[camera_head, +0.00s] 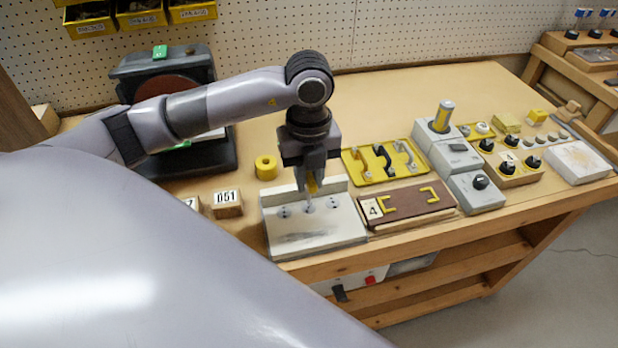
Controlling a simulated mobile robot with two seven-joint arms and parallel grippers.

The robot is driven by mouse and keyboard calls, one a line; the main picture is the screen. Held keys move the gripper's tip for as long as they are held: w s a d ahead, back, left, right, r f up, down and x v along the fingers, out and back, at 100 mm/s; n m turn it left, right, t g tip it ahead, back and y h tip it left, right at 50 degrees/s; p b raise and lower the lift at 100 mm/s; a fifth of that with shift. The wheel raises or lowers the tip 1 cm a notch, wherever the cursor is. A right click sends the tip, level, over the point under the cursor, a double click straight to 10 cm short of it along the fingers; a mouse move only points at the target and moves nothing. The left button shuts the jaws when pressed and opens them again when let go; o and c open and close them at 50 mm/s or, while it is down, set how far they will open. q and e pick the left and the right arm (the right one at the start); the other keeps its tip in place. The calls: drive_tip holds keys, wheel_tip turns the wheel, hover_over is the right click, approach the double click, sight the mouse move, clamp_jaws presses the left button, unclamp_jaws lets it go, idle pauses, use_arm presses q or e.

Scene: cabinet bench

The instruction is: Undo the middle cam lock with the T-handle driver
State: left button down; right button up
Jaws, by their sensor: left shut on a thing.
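A pale grey metal fixture (315,234) with a raised back plate stands near the bench's front edge. Its top bears a left cam lock (285,212), a middle cam lock (309,211) and a right cam lock (333,204). My left gripper (312,180) points straight down above the fixture and is shut on the T-handle driver (312,188). The driver's yellow part shows between the fingers, and its thin shaft reaches down to the middle lock. I cannot tell whether the tip is seated in it. The fingers hide most of the handle. My right gripper is not in view.
A yellow tray (352,172) with several handles and a brown board (412,206) lie right of the fixture. Grey switch boxes (475,191) stand farther right. A yellow ring (265,167) and a numbered block (227,204) lie left. A dark machine (165,68) stands behind.

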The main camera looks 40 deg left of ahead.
use_arm(q)
drive_tip(key=m, duration=0.2)
drive_tip(key=shift+m+b, duration=0.3)
drive_tip(key=shift+b, duration=0.1)
drive_tip(key=m+b, duration=0.1)
drive_tip(key=m, duration=0.2)
drive_tip(key=shift+f+b, duration=0.1)
drive_tip(key=shift+b, duration=0.2)
drive_tip(key=m+b, duration=0.1)
drive_tip(key=m, duration=0.2)
drive_tip(key=shift+m+b, duration=0.5)
drive_tip(key=shift+m, duration=0.4)
drive_tip(key=m+b, duration=0.1)
drive_tip(key=m, duration=0.3)
drive_tip(key=shift+b, duration=0.3)
drive_tip(key=shift+m+b, duration=0.65)
drive_tip(key=shift+m, duration=0.55)
drive_tip(key=m+b, duration=0.1)
drive_tip(key=m, duration=0.1)
drive_tip(key=shift+m, duration=0.9)
